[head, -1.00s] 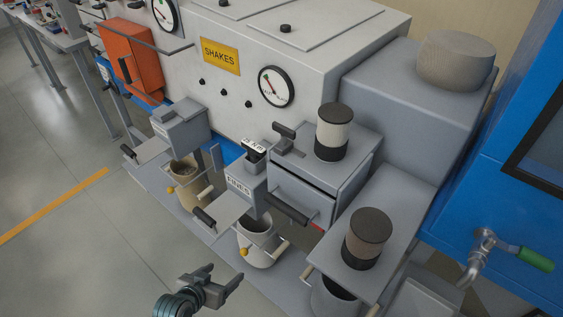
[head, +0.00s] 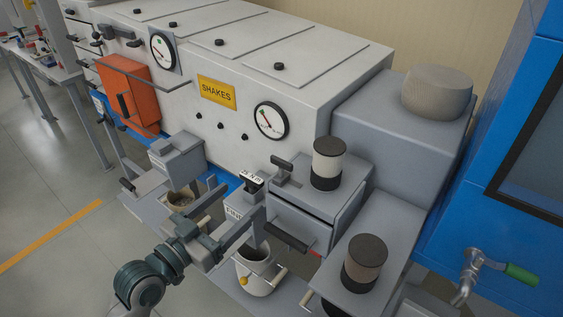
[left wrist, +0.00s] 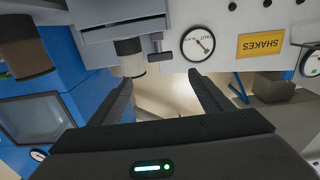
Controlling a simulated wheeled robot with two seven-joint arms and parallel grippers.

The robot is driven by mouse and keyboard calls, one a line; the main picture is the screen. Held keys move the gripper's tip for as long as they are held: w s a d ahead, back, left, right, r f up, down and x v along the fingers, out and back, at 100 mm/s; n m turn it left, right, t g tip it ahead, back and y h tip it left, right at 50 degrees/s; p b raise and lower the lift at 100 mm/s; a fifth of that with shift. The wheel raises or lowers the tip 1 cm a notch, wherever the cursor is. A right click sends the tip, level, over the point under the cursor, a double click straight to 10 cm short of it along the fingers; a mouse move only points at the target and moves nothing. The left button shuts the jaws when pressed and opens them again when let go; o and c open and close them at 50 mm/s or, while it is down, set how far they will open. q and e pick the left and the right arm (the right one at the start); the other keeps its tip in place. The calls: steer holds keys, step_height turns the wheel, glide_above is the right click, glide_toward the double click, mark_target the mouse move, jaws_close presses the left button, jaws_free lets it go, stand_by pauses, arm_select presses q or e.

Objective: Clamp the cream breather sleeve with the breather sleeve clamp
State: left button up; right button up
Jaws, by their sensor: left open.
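The cream breather sleeve (head: 328,156) is an upright pale cylinder with a dark cap and dark lower band, on a grey housing. It also shows in the left wrist view (left wrist: 129,52). Beside it on the left is a small dark-handled lever on a grey mount, which looks like the breather sleeve clamp (head: 284,164); it shows in the left wrist view too (left wrist: 158,50). The lever seems apart from the sleeve, but I cannot tell its exact setting. My left gripper (head: 238,206) is open and empty, left of and nearer than the lever. My right gripper is out of view.
A brown sleeve (head: 365,262) stands on the nearer grey housing. A black-handled drawer (head: 290,237) lies below the lever, and a pale bucket (head: 257,274) below my gripper. A green-handled tap (head: 495,266) is at the right. Open floor (head: 60,280) lies left.

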mark_target(280, 164)
arm_select(q)
steer(key=shift+w, duration=0.15)
steer(key=p+x, duration=0.6)
steer(key=x, duration=0.9)
steer(key=shift+w+d, duration=0.2)
steer(key=shift+p+x, duration=0.3)
steer(key=shift+x, duration=0.6)
steer(key=shift+f, duration=0.15)
steer(key=c, duration=1)
